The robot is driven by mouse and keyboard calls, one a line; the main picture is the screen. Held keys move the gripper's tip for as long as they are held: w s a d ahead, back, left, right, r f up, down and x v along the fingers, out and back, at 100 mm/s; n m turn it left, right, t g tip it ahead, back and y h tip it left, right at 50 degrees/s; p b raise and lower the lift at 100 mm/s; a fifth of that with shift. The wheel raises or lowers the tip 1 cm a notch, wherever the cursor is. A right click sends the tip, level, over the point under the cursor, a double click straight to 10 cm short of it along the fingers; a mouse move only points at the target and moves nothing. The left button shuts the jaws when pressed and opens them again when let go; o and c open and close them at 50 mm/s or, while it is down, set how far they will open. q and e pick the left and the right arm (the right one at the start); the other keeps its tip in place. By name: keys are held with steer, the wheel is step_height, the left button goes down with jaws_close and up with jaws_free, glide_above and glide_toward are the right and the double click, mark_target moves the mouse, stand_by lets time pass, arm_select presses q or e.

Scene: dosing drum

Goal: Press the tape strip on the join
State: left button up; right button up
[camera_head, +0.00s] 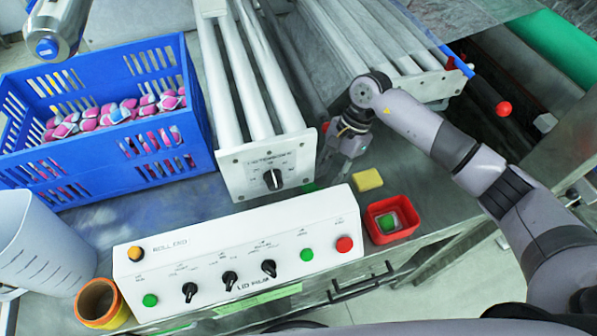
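My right gripper (334,172) points down over the metal table, between the roller unit's end plate and a yellow block. I cannot tell whether its fingers are open or shut, or if they hold anything. A small green patch (309,188) shows beside its fingertips, behind the control box; I cannot tell if it is the tape strip. A clear sheet (440,22) lies over the rollers at the top. No join can be made out on it. My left gripper is not in view; only part of my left arm shows at the top left.
A white control box (205,258) with knobs and buttons lies in front. A red tray (393,217) holds green pieces, near the yellow block (367,180). A blue crate (95,165) of pink-and-white packets, a white jug (38,240) and an orange tape roll (100,302) fill the left.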

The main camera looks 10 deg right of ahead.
mark_target(324, 186)
steer(key=p+x, duration=0.1)
steer(key=x, duration=0.2)
steer(key=shift+s+a+f+p, duration=0.1)
steer(key=shift+s+f+p, duration=0.15)
steer(key=shift+p, duration=0.15)
steer(key=shift+a+f, duration=0.1)
steer(key=shift+f, duration=0.25)
steer(key=shift+c, duration=0.3)
jaws_close()
